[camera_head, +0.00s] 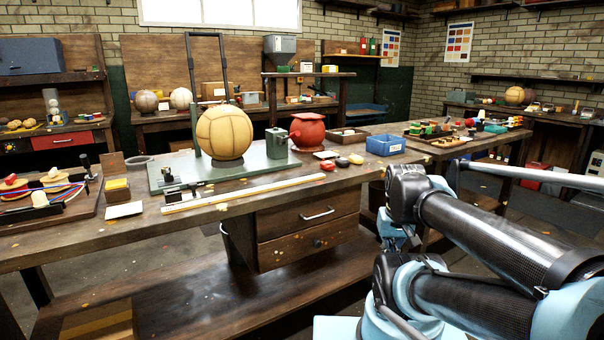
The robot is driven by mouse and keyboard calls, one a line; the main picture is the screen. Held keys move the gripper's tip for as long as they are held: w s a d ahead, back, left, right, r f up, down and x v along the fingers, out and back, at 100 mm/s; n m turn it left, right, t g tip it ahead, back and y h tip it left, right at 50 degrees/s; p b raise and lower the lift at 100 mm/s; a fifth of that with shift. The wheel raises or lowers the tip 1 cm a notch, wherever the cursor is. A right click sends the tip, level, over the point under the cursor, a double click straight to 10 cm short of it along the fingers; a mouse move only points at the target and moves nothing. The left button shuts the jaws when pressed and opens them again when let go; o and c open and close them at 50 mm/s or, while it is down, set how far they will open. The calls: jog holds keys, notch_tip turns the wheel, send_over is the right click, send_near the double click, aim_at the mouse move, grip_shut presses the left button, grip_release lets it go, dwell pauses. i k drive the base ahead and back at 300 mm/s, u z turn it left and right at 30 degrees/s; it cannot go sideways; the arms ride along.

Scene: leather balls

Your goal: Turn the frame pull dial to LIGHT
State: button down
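A tall dark metal frame (224,66) stands on a grey-green base plate (165,180) on the near workbench. A tan leather ball (224,132) sits on a dark ring on that plate. A small grey-green box (276,143) stands at the plate's right end. I cannot make out a dial or the word LIGHT on the frame, plate or box. My arm is folded at the lower right, in front of the bench's right part. The gripper's fingers cannot be made out there, and nothing of mine touches the frame.
The near workbench (245,204) also holds a long pale ruler (245,192), a red pot (307,131), a blue bin (385,145) and a tool tray (50,204) at left. A drawer unit (308,228) hangs below. Its front edge is largely clear.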

aim_at(169, 177)
jog(key=u, duration=1.6)
